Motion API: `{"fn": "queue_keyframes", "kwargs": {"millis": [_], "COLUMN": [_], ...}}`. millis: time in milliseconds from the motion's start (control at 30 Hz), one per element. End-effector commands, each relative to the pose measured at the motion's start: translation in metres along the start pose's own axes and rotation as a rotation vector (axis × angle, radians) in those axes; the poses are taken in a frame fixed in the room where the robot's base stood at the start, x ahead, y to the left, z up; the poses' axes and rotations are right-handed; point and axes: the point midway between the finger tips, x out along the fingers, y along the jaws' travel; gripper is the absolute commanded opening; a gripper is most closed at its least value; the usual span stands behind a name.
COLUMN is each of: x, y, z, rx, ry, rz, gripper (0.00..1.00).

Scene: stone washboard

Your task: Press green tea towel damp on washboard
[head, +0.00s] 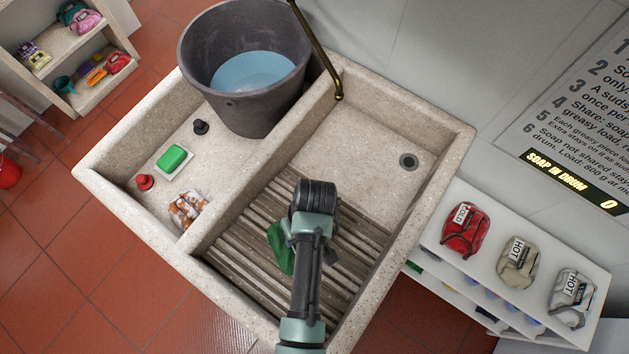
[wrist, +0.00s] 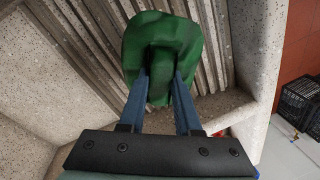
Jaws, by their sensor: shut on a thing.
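The green tea towel (head: 280,248) is bunched up over the ribbed washboard (head: 240,236) in the right-hand basin of the stone sink. In the wrist view the towel (wrist: 165,45) is a dark green bundle beyond the fingertips. My gripper (wrist: 160,82) is shut on it, with a fold between the two blue fingers. Washboard ribs (wrist: 85,35) show around the towel. Whether the towel touches the ribs is hard to tell. In the head view my arm hides part of the towel and my fingers.
The left basin holds a grey bucket (head: 205,75) of water, green soap (head: 173,158) on a dish, and a brown-and-white cloth (head: 187,208). A brass spout (head: 322,52) hangs over the divider. Labelled bundles, including a red one (head: 464,232), sit on the right shelf. The basin by the drain (head: 408,161) is clear.

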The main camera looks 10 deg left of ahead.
Motion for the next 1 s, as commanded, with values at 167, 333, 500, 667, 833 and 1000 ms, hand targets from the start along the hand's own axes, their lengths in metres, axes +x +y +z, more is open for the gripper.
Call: {"fn": "queue_keyframes", "kwargs": {"millis": [167, 333, 500, 667, 833, 1000], "x": [0.004, 0.014, 0.032, 0.052, 0.068, 0.074], "y": [-0.005, -0.004, -0.004, -0.004, -0.004, -0.004], "z": [-0.003, -0.002, 0.0, 0.002, 0.004, 0.005], "rx": [-0.021, -0.02, -0.02, -0.02, -0.02, -0.019], "ry": [-0.002, -0.002, -0.003, -0.003, -0.001, -0.002], "rz": [0.002, 0.002, 0.001, 0.001, 0.001, 0.001], "gripper": [0.0, 0.0, 0.0, 0.0, 0.0, 0.0]}}
